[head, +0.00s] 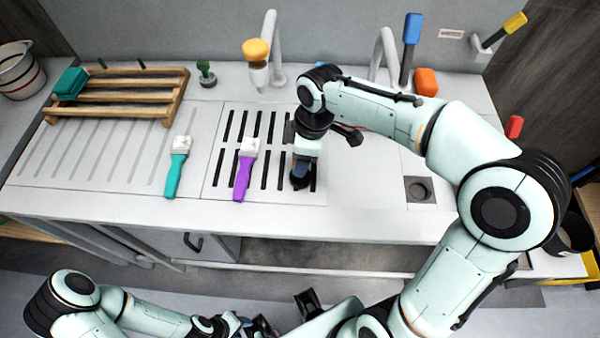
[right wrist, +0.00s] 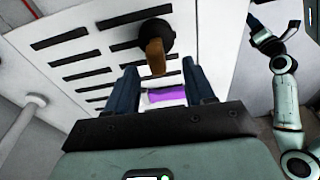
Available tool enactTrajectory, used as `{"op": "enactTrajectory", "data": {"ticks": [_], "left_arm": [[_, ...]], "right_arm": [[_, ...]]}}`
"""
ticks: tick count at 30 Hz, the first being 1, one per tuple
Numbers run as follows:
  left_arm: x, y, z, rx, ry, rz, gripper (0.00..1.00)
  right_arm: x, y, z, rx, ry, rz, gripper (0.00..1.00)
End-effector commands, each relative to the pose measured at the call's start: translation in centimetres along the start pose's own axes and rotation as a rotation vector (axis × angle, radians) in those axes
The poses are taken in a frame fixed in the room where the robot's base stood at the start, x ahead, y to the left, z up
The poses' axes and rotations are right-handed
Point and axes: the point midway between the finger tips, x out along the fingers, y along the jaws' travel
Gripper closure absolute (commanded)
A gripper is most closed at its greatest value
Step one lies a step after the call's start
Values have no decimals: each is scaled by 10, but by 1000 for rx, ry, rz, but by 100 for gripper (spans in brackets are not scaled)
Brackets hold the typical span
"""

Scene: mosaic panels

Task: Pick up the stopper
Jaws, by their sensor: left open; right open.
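The stopper (right wrist: 156,48), a dark round disc with a brown upright handle, sits on the slotted white panel in the right wrist view. My right gripper (right wrist: 160,76) is open, and the handle stands ahead of the gap between its fingers, apart from them. In the head view my right gripper (head: 301,178) points down over the right part of the slotted panel and hides the stopper. My left gripper (head: 284,314) is open and empty at the bottom of the head view, in front of the counter.
A purple-handled brush (head: 243,177) and a teal-handled brush (head: 175,172) lie left of my right gripper. A wooden rack (head: 120,95) stands at the back left. A yellow-topped tap (head: 257,52) and an orange block (head: 426,82) are at the back. The drain (head: 419,189) is at right.

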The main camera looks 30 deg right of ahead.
Motion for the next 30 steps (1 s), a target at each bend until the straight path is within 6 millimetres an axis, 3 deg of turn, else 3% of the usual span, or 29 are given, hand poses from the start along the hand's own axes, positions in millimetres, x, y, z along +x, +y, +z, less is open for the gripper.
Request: {"op": "enactTrajectory", "data": {"ticks": [5,13,22,27,30], "left_arm": [[1,0,0,0,0,0,57],[4,-2,0,0,-1,0,57],[4,-2,0,0,-1,0,57],[4,-2,0,0,-1,0,57],[4,-2,1,0,-1,0,57]], "right_arm": [[14,1,1,1,-2,-2,47],[51,3,3,1,-1,-1,47],[56,3,3,0,0,1,47],[56,3,3,0,0,1,100],[55,3,2,0,1,2,100]]}}
